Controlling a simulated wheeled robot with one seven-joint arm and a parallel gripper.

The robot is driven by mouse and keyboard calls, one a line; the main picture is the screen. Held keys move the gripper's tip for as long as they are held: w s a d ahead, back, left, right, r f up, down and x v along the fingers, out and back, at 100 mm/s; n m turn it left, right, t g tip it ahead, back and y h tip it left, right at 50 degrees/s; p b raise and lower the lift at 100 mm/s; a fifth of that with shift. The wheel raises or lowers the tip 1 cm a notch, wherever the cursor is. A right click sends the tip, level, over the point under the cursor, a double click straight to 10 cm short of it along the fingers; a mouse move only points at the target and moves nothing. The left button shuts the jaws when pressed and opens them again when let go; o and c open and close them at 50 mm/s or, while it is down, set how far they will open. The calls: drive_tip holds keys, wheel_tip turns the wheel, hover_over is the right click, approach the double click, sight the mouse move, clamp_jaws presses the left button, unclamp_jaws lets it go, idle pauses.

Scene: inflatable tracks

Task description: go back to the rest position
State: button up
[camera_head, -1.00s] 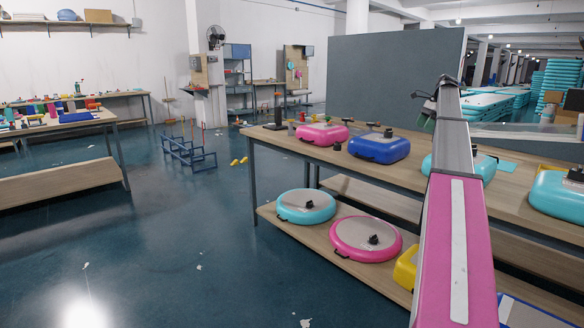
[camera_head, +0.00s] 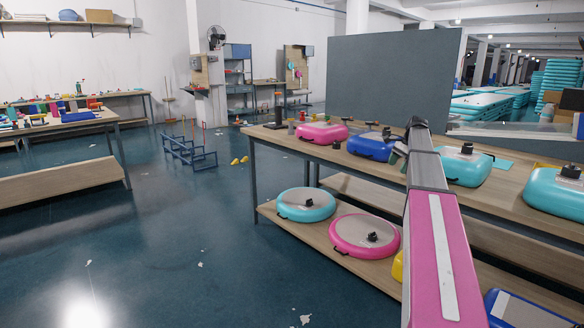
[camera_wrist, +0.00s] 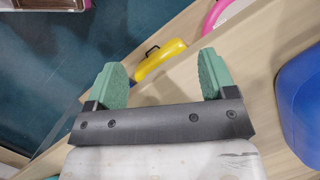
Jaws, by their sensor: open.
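My gripper (camera_wrist: 160,62) is open and empty in the wrist view, its two green fingers well apart above the wooden workbench edge. In the head view my gripper (camera_head: 397,155) is mostly hidden behind the end of my arm, beside the blue inflatable piece (camera_head: 366,147). That piece also shows at the right of the wrist view (camera_wrist: 305,105), apart from the fingers. A yellow piece (camera_wrist: 160,58) with a black handle lies lower down, seen between the fingers. A pink round piece (camera_wrist: 222,12) is beyond it.
The workbench top (camera_head: 505,189) carries a pink piece (camera_head: 321,132) and turquoise pieces (camera_head: 465,167). Its lower shelf (camera_head: 270,212) holds turquoise (camera_head: 305,204) and pink (camera_head: 363,236) round pieces. A blue frame (camera_head: 188,154) stands on the floor. The floor to the left is largely clear.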

drive_tip(key=s+a+f+n, duration=0.4)
drive_tip(key=s+a+f, duration=0.3)
drive_tip(key=a+f, duration=0.45)
drive_tip(key=s+a+f+n+h, duration=0.1)
drive_tip(key=s+a+f+n, duration=0.4)
drive_tip(key=s+f, duration=0.6)
drive_tip(key=s+a+f+n+h, duration=0.2)
drive_tip(key=s+a+f+n, duration=0.4)
drive_tip(key=s, duration=0.8)
drive_tip(key=a+f, duration=0.3)
drive_tip(key=f, duration=0.2)
drive_tip(key=shift+s+f+h, duration=0.15)
drive_tip(key=shift+f+h, duration=0.1)
drive_tip(key=shift+h, duration=0.05)
